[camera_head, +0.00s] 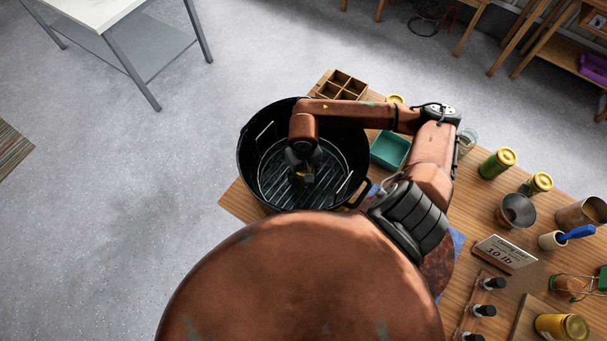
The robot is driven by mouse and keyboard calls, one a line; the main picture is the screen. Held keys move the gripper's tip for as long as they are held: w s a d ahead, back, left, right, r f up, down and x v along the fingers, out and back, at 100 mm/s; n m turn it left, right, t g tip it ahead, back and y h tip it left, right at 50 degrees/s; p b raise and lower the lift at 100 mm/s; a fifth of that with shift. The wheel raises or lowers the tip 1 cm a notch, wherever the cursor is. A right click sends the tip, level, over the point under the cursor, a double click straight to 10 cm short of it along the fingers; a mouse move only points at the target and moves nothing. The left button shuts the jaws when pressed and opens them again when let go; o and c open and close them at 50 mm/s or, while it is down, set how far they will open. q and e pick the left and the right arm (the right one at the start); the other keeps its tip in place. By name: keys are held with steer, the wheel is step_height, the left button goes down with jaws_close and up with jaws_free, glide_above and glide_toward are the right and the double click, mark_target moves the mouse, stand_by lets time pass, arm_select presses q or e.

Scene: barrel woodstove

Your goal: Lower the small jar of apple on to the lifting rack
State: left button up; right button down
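The black canner pot (246,150) stands on the wooden table. Inside it is the wire lifting rack (278,188), low in the pot, with handles rising at the sides. My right arm reaches in from the right over the pot. My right gripper (304,174) points down inside the pot, above the rack. A small yellow patch (299,174) shows at its dark fingertips, perhaps part of the small jar. The wrist hides most of the fingers and that object. I cannot tell whether it touches the rack or how the fingers stand. My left gripper is not in view.
A wooden divided box (343,84) and a green tray (391,151) stand beside the pot. Yellow-lidded jars (497,163), a metal funnel (516,210), a sign (505,254) and small bottles (490,284) crowd the table's right. Open floor lies left.

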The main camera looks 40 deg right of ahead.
steer(key=c, duration=1)
jaws_free()
steer(key=shift+o, duration=0.2)
steer(key=shift+f, duration=0.1)
steer(key=shift+r+p, duration=2.85)
steer(key=shift+r, duration=5.15)
